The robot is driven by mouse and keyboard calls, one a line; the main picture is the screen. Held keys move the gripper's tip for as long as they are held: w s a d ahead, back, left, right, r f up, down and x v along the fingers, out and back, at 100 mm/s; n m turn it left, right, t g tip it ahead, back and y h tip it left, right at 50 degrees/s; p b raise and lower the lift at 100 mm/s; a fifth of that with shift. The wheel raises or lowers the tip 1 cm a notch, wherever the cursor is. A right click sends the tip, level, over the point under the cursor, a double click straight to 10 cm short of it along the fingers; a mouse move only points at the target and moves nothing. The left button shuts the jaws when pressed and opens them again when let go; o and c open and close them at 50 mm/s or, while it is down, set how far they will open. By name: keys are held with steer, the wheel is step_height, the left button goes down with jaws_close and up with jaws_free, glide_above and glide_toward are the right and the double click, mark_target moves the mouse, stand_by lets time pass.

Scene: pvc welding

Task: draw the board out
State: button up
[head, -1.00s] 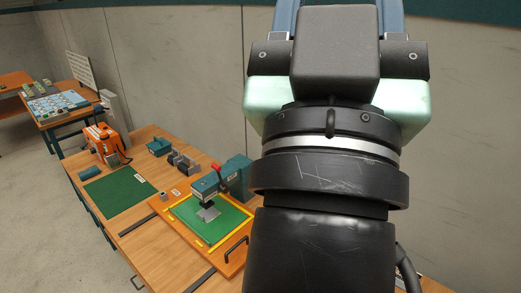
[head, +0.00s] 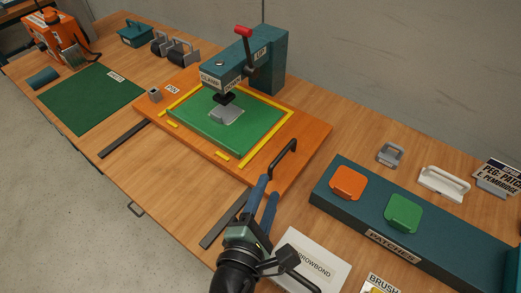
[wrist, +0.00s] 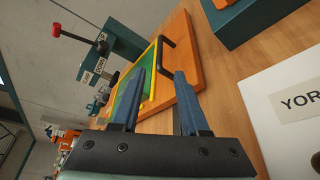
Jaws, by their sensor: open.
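The orange board (head: 305,140) lies on the bench with a green sheet (head: 205,122) inside a yellow frame (head: 262,148). A black bar handle (head: 283,160) stands at its near right end; the handle also shows in the wrist view (wrist: 168,52). A teal clamp (head: 262,66) with a red-knobbed lever (head: 243,31) reaches over the sheet, its foot above a grey piece (head: 227,116); I cannot tell if they touch. My gripper (head: 268,187) is open and empty, just short of the handle. In the wrist view my gripper (wrist: 160,74) has its blue fingers pointing at the handle.
A dark strip (head: 222,226) lies left of my gripper. A white YORROWBOND sheet (head: 312,262) lies to the right. A teal patches tray (head: 375,215) holds an orange and a green patch.

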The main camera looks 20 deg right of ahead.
mark_target(281, 158)
steer(key=shift+w+d, duration=0.3)
steer(key=x, duration=1.1)
steer(key=shift+w+d, duration=0.3)
steer(key=shift+c, duration=0.2)
jaws_close()
stand_by(0.5)
